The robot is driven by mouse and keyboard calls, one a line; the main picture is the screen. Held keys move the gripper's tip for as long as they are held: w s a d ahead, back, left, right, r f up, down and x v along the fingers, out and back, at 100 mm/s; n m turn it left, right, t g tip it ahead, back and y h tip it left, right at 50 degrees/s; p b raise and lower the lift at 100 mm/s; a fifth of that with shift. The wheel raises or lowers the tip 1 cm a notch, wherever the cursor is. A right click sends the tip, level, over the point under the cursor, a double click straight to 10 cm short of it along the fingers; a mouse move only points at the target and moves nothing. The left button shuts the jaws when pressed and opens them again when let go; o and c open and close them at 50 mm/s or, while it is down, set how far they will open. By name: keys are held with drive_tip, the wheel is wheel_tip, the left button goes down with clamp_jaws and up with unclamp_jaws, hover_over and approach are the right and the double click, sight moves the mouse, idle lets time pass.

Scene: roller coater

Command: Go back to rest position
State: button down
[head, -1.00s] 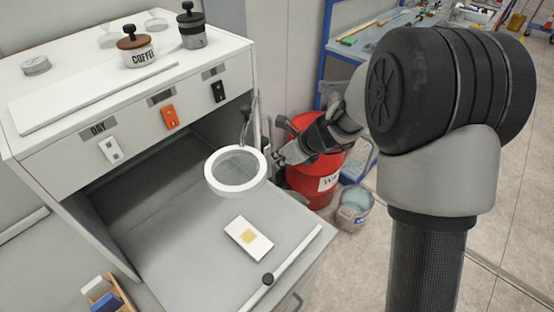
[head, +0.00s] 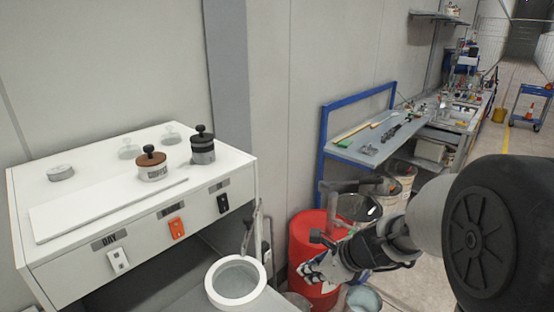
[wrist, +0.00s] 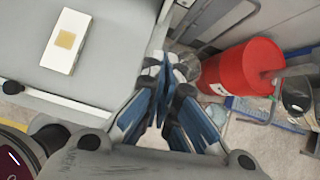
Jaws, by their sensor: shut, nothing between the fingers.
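My gripper (head: 314,268) is at the lower middle of the head view, right of the coater's white ring and in front of the red barrel in the picture. It is shut and empty. In the wrist view my gripper (wrist: 165,72) shows its blue-padded fingers, pointing up the picture between the grey work surface and the barrel. My arm reaches in from the right of the head view.
The white coater cabinet (head: 95,262) and its white ring (head: 213,286) stand at left. A red barrel (head: 303,240) shows in the wrist view (wrist: 238,68) too. A blue-framed bench (head: 370,150) stands behind.

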drive_tip(key=s+a+r+n+h, duration=0.1)
drive_tip(key=s+r+n, duration=0.4)
drive_tip(key=s+n, duration=0.2)
drive_tip(key=s+a+r+n, duration=0.1)
drive_tip(key=s+r+n, duration=0.3)
drive_tip(key=s+n, duration=0.25)
drive_tip(key=s+d+r+n+h, duration=0.2)
drive_tip(key=s+d+n+h, duration=0.2)
drive_tip(key=s+n, duration=0.7)
drive_tip(key=shift+s+d+n, duration=0.35)
drive_tip(key=shift+s+d, duration=0.45)
drive_tip(key=shift+d, duration=0.4)
drive_tip(key=shift+r, duration=0.1)
